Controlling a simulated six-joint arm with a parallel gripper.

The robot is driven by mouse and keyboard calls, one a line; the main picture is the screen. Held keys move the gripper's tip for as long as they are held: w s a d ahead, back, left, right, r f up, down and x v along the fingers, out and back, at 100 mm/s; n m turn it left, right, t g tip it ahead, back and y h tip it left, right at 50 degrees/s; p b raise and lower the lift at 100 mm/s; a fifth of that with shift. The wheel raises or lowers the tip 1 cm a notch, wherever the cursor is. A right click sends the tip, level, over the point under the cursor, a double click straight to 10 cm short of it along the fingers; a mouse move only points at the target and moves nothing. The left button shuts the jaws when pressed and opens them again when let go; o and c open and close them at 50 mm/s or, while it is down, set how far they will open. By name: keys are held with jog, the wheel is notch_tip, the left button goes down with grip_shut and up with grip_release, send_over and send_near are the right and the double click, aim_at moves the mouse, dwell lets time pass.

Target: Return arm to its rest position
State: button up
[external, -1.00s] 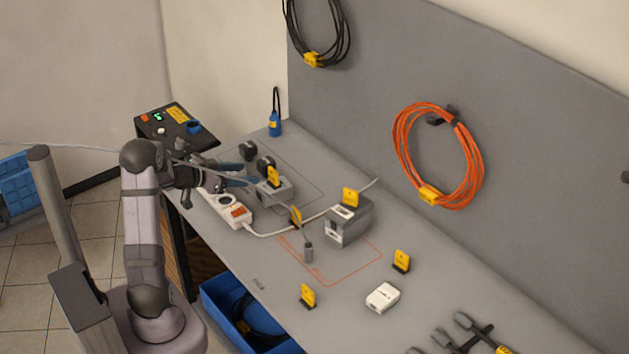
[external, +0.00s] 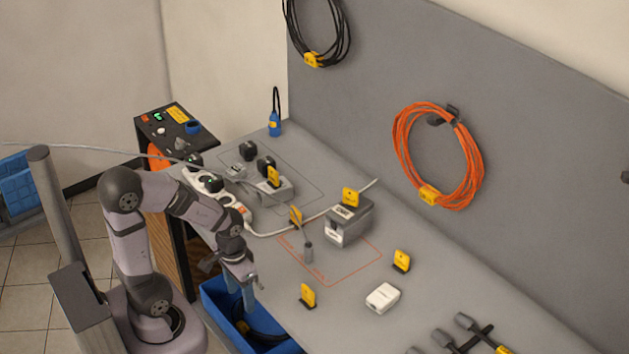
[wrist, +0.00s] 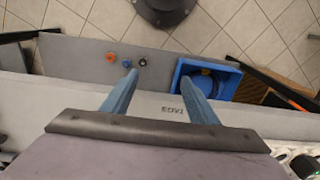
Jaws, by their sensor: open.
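My gripper (external: 243,298) points down in the external view, at the near edge of the bench and over the blue bin. Its blue fingers stand apart with nothing between them; they also show in the wrist view (wrist: 158,97). My arm is bent, with its elbow raised at the left and the forearm sloping down to the right. In the wrist view the bench edge, part of the blue bin (wrist: 226,85) and the tiled floor lie below the fingers.
The bench (external: 285,290) carries a white power strip (external: 232,212), a grey box (external: 347,224), a white adapter (external: 383,297) and several yellow tags. A control box (external: 168,122) stands at the back left. A grey cable crosses above the bench. Cable coils hang on the wall panel.

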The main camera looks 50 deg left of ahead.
jog(key=shift+s+d, duration=0.5)
jog(key=shift+s, duration=0.1)
notch_tip(320, 180, up, 2)
jog(key=shift+r+p, duration=0.1)
jog(key=shift+p, duration=1)
